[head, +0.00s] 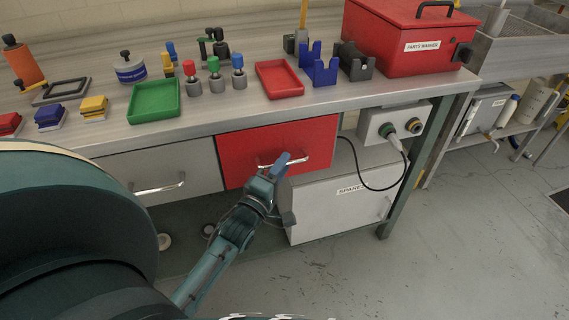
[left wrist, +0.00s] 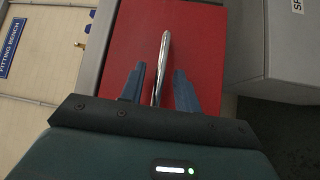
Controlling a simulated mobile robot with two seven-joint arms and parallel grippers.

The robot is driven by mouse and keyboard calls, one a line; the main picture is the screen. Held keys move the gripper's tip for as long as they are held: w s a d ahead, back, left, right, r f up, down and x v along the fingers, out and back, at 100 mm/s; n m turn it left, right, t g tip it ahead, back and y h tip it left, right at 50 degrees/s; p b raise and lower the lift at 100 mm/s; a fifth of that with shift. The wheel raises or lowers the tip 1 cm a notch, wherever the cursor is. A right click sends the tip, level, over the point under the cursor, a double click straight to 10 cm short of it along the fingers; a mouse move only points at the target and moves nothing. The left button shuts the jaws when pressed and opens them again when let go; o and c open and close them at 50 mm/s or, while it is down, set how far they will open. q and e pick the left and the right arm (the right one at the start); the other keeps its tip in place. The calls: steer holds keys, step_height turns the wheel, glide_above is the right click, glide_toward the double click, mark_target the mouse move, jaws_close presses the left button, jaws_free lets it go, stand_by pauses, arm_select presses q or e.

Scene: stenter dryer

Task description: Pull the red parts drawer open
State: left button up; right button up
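The red parts drawer (head: 240,150) sits under the bench top, its front looking level with the grey drawer beside it. Its silver bar handle (head: 297,162) runs across the front. My left gripper (head: 284,164) is at the right part of this handle. In the left wrist view the handle (left wrist: 162,62) passes between the two blue fingers of my left gripper (left wrist: 159,86), with a visible gap on each side. The fingers are open and point at the red front (left wrist: 200,45). The fingertips partly hide the handle in the head view. My right gripper is not in view.
A grey drawer (head: 158,172) is left of the red one. A white spares cabinet (head: 335,205) stands below right. A connector box with a hanging cable (head: 385,125) is to the right. The bench top holds trays, pegs and a red parts washer (head: 400,45). Floor in front is clear.

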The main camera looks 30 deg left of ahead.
arm_select(q)
steer(key=shift+w+r, duration=0.1)
steer(key=shift+w, duration=0.7)
steer(key=shift+c, duration=0.2)
jaws_close()
